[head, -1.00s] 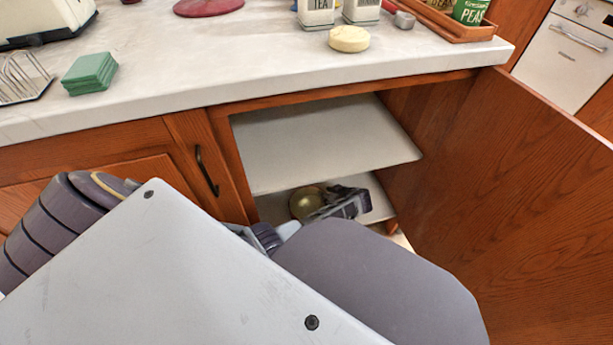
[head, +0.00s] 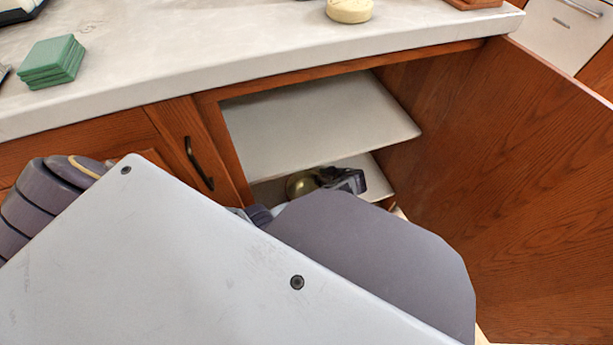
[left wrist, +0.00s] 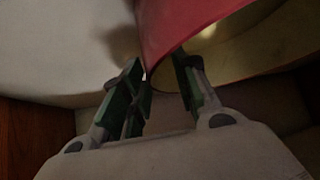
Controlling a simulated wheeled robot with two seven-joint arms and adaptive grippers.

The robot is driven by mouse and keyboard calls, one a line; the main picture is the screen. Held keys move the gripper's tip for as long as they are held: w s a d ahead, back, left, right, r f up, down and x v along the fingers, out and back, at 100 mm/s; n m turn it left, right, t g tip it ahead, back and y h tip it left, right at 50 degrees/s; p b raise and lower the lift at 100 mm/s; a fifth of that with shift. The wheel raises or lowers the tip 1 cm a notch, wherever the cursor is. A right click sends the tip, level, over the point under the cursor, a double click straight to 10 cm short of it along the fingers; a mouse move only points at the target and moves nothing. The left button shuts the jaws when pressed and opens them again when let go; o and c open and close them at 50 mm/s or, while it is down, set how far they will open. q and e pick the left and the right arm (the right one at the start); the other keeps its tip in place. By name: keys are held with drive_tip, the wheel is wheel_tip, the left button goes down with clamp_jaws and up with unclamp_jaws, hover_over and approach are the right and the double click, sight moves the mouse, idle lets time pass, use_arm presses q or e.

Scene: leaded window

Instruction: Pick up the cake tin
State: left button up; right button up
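The cake tin appears as a gold round thing (head: 300,184) on the lower shelf of the open cupboard. In the left wrist view it is close up, with a red outer wall (left wrist: 180,25) and a gold inside. My left gripper (head: 345,180) is inside the cupboard, right beside the tin. In the left wrist view its green-padded fingers (left wrist: 157,92) are spread apart, with the tin's lower red edge at the gap between them. I cannot tell whether either finger touches it. My right gripper is not in view.
The upper shelf (head: 320,125) is bare and hangs close over the lower shelf. The open cupboard door (head: 530,180) stands at the right. The worktop (head: 200,50) above holds green coasters (head: 52,62) and a cream round item (head: 349,9). My own arm hides much of the foreground.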

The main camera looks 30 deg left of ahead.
use_arm(q)
drive_tip(key=shift+c, duration=0.4)
clamp_jaws()
drive_tip(key=shift+r, duration=0.1)
